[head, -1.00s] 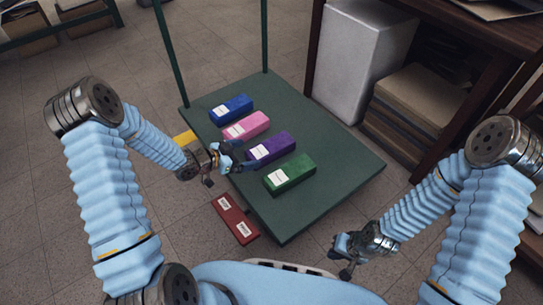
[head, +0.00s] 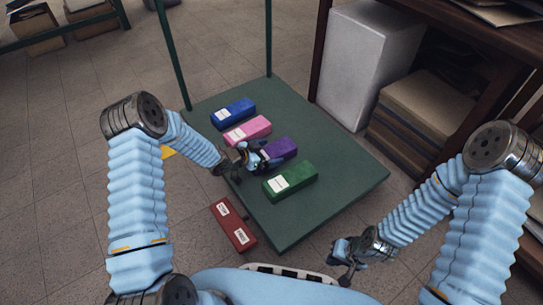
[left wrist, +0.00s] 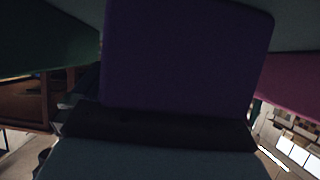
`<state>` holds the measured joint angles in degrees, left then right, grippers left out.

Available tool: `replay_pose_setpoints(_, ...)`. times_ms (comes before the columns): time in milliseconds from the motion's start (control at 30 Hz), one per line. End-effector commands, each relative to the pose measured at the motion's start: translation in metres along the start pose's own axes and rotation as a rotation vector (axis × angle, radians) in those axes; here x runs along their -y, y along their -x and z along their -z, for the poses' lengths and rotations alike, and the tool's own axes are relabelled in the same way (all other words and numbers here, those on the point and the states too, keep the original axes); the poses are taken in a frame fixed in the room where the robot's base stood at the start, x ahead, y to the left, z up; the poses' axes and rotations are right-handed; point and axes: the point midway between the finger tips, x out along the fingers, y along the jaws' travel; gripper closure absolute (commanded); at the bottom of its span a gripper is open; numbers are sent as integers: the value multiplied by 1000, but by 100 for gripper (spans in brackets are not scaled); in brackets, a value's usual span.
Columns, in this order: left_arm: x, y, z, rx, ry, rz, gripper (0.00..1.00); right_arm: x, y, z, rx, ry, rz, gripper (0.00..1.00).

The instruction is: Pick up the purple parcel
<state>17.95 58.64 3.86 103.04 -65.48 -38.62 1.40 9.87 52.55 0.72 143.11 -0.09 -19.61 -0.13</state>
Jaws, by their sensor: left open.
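The purple parcel (head: 283,149) lies on the dark green platform (head: 335,180), between a pink parcel and a green parcel. My left gripper (head: 259,157) is open at the near-left end of the purple parcel and hides that end. In the left wrist view the purple parcel (left wrist: 188,55) fills the middle, very close, above the dark gripper parts. Whether the fingers touch it, I cannot tell. My right gripper (head: 343,259) hangs off the platform's near right side, away from the parcels; its fingers are too small to read.
The pink parcel (head: 248,131) and the green parcel (head: 291,181) flank the purple one closely. A blue parcel (head: 233,114) lies farther back. A red box (head: 233,225) lies beside the platform's near edge. Posts rise at the back corners. The platform's right part is clear.

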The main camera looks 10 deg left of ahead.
Motion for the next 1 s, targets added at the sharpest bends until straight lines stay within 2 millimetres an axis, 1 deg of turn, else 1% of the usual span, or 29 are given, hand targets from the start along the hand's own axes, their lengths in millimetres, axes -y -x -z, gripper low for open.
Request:
replay_pose_setpoints(33, 0, 0, 0, 0, 0, 0, 0, 0, 0, 0, 0, 0, 0, 100)
replay_pose_setpoints(67, 0, 0, 0, 0, 0, 0, 5, 0, 0, 0, 0, 0, 0, 100)
replay_pose_setpoints(400, 0, 0, 0, 0, 0, 0, 57, 0, 0, 0, 0, 0, 0, 100)
replay_pose_setpoints(467, 0, 0, 0, 0, 0, -1, 66, 0, 0, 0, 0, 0, 0, 100)
replay_pose_setpoints(767, 0, 2, 4, -2, -1, 0, 66, 0, 1, 0, -1, 0, 0, 100)
replay_pose_setpoints(867, 0, 5, 11, -3, 0, -1, 66, 1, 3, 0, -1, 0, -1, 100)
replay_pose_setpoints(1000, 0, 15, 32, -4, -2, 0, 66, 2, 8, 0, -2, 0, -1, 100)
